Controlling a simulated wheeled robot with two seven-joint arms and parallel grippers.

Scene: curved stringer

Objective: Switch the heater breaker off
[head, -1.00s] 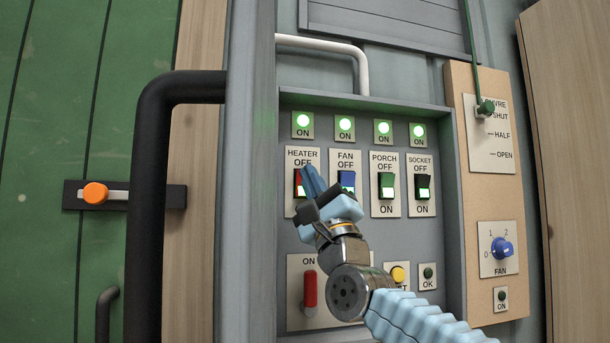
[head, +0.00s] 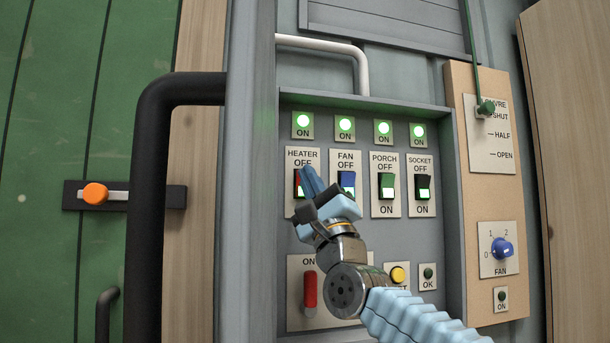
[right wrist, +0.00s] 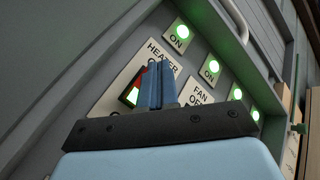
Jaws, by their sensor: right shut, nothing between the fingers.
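The heater breaker (head: 298,184) is a red rocker on a pale plate marked HEATER, OFF at the top, in the recessed panel. Its lamp (head: 303,120) above glows green over the word ON. My right gripper (head: 308,172) is shut and empty, its blue fingertips in front of the heater breaker and hiding part of it. In the right wrist view the fingertips (right wrist: 159,72) overlap the right side of the heater breaker (right wrist: 133,90), whose lower part shows a lit white-green patch. I cannot tell whether they touch it. My left gripper is not in view.
The blue fan breaker (head: 347,181), the green porch breaker (head: 387,184) and the dark socket breaker (head: 423,186) stand to the right, their lamps green. A red lever (head: 310,291) and a yellow button (head: 398,274) sit below. A black handle (head: 145,200) stands at left.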

